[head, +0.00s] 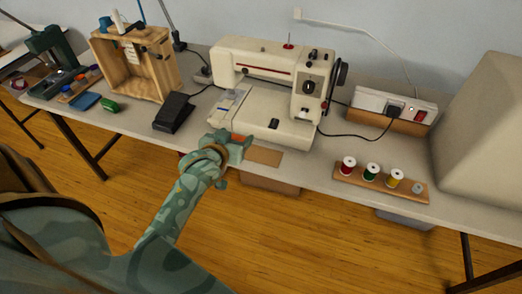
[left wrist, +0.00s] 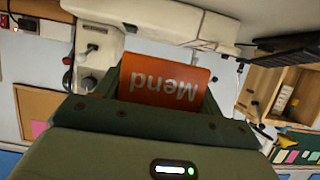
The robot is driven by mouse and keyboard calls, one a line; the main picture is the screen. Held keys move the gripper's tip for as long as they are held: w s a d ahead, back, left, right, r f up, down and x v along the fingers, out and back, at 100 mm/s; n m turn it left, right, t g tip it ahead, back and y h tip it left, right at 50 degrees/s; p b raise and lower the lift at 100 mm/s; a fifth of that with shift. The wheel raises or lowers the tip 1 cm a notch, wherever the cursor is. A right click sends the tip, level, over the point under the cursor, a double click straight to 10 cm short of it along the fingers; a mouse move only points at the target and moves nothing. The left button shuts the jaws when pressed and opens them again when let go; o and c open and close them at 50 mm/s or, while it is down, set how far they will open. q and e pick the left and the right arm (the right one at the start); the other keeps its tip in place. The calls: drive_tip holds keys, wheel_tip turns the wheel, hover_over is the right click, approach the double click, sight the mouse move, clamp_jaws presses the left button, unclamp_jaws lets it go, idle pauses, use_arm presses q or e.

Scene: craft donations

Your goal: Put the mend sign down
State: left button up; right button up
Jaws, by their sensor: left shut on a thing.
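The mend sign (left wrist: 165,82) is an orange card with "Mend" in pale letters, upside down in the left wrist view. My left gripper (left wrist: 160,98) is shut on it, with a dark green finger on each side. In the head view the sign shows only as a small orange strip (head: 239,138) at my left gripper (head: 236,147). The gripper is at the table's front edge, in front of the sewing machine (head: 270,88). I cannot tell whether the sign touches the table (head: 315,165). My right gripper is not in view.
A flat brown patch (head: 263,157) lies right of the gripper. A black pedal (head: 174,112) sits to the left, near a wooden crate (head: 163,75). A spool rack (head: 365,187) and power strip (head: 395,107) are right. The front strip between patch and rack looks clear.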

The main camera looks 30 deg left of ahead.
use_arm(q)
drive_tip(key=w+f+b, duration=0.1)
drive_tip(key=w+f, duration=0.1)
drive_tip(key=w, duration=0.1)
drive_tip(key=w+d+f+b, duration=0.1)
drive_tip(key=w+f+b, duration=0.1)
drive_tip(key=w+f, duration=0.1)
drive_tip(key=w+f+b, duration=0.2)
drive_tip(key=w, duration=0.1)
drive_tip(key=shift+w+d+f, duration=0.15)
drive_tip(key=shift+d+f, duration=0.15)
drive_tip(key=shift+d, duration=0.1)
drive_tip(key=shift+w+f, duration=0.15)
drive_tip(key=shift+f, duration=0.05)
drive_tip(key=f+b, duration=0.1)
drive_tip(key=f, duration=0.1)
drive_tip(key=f+b, duration=0.1)
drive_tip(key=b, duration=0.1)
drive_tip(key=shift+w+d+f, duration=0.1)
drive_tip(key=shift+w+f, duration=0.1)
drive_tip(key=shift+f, duration=0.2)
drive_tip(key=shift+r, duration=0.25)
drive_tip(key=shift+f, duration=0.1)
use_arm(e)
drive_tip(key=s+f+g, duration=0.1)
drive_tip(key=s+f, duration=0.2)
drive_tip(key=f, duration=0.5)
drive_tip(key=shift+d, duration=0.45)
